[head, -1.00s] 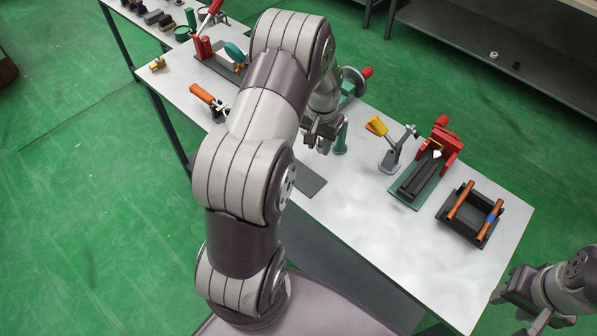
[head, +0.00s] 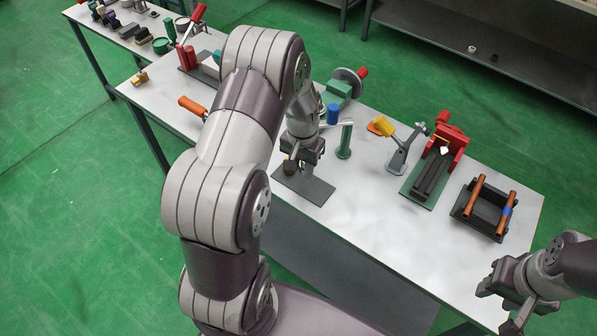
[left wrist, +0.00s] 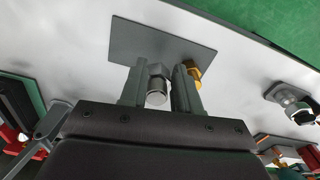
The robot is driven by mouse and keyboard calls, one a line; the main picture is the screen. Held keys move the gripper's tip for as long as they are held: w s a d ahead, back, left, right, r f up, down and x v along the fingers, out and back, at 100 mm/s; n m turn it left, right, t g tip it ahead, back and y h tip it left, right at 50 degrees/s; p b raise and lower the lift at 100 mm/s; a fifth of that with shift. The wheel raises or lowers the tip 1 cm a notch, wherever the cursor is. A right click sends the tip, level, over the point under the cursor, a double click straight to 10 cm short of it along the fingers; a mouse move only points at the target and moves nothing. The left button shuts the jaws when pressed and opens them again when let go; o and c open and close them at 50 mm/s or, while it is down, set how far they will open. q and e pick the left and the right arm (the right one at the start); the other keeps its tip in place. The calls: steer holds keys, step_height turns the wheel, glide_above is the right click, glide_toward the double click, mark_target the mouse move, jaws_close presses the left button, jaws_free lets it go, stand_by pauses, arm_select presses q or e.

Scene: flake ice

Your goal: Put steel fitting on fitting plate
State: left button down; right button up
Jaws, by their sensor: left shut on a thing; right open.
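My left gripper (head: 290,165) is low over the near side of the table. In the left wrist view its fingers (left wrist: 158,88) are shut on a shiny steel fitting (left wrist: 157,90), held upright between them. The fitting plate (head: 318,190) is a flat dark grey sheet near the front table edge; in the left wrist view the plate (left wrist: 135,40) lies just beyond the fitting. The fitting overlaps the plate's edge there; I cannot tell whether they touch. My right gripper (head: 503,290) is open and empty at the lower right, off the table's front corner.
A brass fitting (left wrist: 194,70) shows beside the right finger. A green post (head: 345,140) and blue cylinder (head: 333,114) stand behind my left gripper. A yellow-handled clamp (head: 398,150), red vise (head: 452,145) and dark rack with copper bars (head: 465,205) are to the right.

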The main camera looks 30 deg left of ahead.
arm_select(q)
steer(key=f, duration=0.3)
steer(key=f+p, duration=0.1)
steer(key=shift+a+f, duration=0.2)
steer(key=shift+a, duration=0.05)
steer(key=shift+a+f, duration=0.1)
steer(key=shift+s+f, duration=0.15)
steer(key=c, duration=0.8)
jaws_free()
steer(key=shift+r, duration=0.6)
step_height(320, 180, up, 11)
steer(key=b, duration=0.2)
steer(key=s+d+r+t, duration=0.1)
steer(key=s+d+r, duration=0.2)
steer(key=s+d, duration=0.8)
steer(key=shift+s+d+m, duration=0.2)
steer(key=shift+s+m, duration=0.2)
steer(key=shift+s, duration=0.2)
